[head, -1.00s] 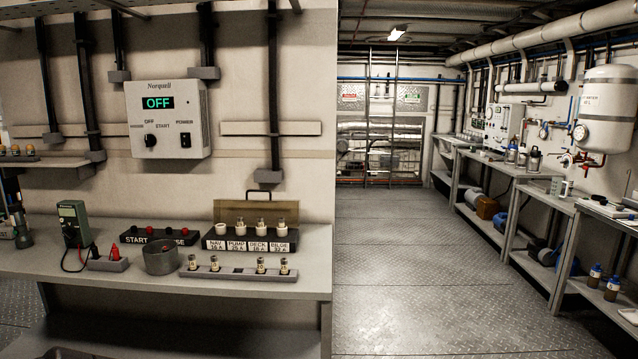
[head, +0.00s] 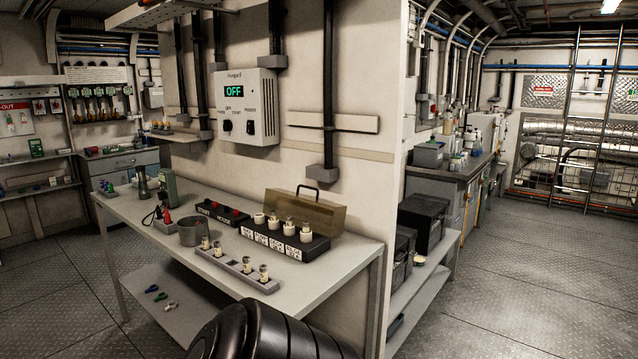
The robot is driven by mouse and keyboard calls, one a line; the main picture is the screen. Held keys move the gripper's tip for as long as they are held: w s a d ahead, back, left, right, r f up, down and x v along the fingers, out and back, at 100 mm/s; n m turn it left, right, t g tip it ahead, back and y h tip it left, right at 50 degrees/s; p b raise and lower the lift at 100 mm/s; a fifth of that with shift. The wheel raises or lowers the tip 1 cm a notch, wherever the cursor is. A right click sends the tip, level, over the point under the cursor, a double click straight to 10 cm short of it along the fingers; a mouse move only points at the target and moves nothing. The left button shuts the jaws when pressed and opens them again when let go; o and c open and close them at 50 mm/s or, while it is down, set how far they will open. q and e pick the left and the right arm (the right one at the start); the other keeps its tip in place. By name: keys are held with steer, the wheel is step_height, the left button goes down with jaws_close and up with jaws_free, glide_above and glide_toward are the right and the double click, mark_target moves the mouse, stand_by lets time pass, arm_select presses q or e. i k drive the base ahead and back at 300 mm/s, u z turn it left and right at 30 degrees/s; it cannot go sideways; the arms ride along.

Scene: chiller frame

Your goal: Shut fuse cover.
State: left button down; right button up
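The fuse box (head: 284,241) sits on the bench near its right end, a black block with white labels and several pale fuse holders on top. Its fuse cover (head: 306,212) is a see-through amber-brown lid with a dark handle. The cover stands raised along the back of the box, open. Some holders have fuses standing in them. A black rounded part of my own arm (head: 270,332) shows at the bottom edge. Neither of my grippers is in view.
A grey fuse rack (head: 237,269) with several fuses lies in front of the box. A grey cup (head: 192,233), a start/stop button box (head: 222,214) and a green meter (head: 168,188) stand to the left. A wall panel (head: 247,107) reads OFF. The bench front edge is clear.

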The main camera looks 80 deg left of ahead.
mark_target(338, 227)
steer(key=u, duration=1.05)
steer(key=i, duration=1)
steer(key=u, duration=1.1)
